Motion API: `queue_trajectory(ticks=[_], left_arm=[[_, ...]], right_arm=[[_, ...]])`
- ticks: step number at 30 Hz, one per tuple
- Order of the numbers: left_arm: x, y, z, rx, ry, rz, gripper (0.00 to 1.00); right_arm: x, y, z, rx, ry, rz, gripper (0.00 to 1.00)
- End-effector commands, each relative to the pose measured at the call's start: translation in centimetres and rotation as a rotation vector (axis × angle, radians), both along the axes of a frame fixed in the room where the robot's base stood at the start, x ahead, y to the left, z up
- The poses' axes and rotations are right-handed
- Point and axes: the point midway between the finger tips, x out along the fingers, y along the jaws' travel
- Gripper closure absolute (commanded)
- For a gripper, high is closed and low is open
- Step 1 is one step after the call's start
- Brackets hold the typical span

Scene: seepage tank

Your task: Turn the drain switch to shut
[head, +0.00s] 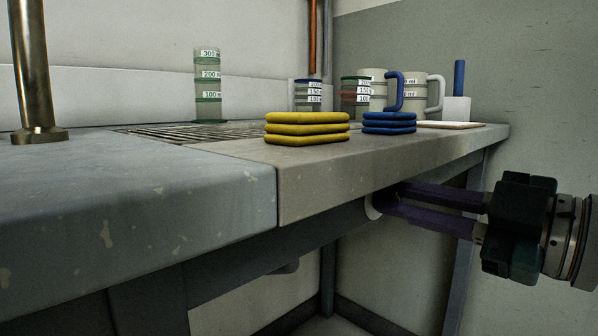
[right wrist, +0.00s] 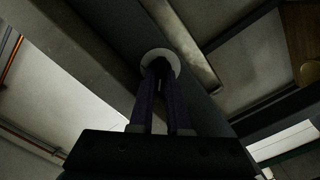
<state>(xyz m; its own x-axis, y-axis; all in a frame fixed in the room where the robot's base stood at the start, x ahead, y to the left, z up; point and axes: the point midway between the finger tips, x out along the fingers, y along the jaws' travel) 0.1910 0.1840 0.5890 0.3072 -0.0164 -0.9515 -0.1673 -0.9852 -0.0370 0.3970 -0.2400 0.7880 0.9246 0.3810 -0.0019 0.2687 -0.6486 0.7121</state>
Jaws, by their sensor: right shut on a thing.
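The drain switch shows as a pale round plate (head: 372,208) on the underside of the bench front, at the right. It also shows in the right wrist view as a whitish disc (right wrist: 174,58) with a dark middle. My right gripper (head: 393,198) reaches in from the right, its two long purple fingers at the switch. In the right wrist view the fingertips (right wrist: 161,72) close together on the dark knob in front of the disc. The knob is mostly hidden by the fingers, and which way it points cannot be told. My left gripper is not in view.
The bench edge (head: 330,193) runs just above my right fingers. A yellow stack (head: 307,128) and a blue stack (head: 389,122) lie on the bench. Behind stand a green-marked cylinder (head: 207,88), jugs and a white block (head: 456,110). A bench leg (head: 465,240) stands behind my right gripper.

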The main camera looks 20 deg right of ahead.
Motion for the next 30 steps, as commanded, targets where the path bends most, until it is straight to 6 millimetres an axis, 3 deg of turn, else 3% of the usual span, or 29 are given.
queue_trajectory(ticks=[7,8,11,22,30], left_arm=[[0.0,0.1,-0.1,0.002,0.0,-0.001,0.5],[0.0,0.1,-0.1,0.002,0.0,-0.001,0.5],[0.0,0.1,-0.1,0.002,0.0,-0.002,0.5],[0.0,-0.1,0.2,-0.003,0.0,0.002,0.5],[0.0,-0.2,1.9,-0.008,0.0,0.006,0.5]], right_arm=[[0.0,0.1,0.0,-0.009,-0.008,0.004,1.0],[0.0,0.1,0.0,-0.01,-0.008,0.004,0.84],[0.0,0.1,0.0,-0.009,-0.007,0.004,0.72],[-0.5,-0.1,0.0,-0.005,-0.003,0.002,0.72],[-3.8,-1.5,0.1,-0.003,0.002,0.0,0.72]])
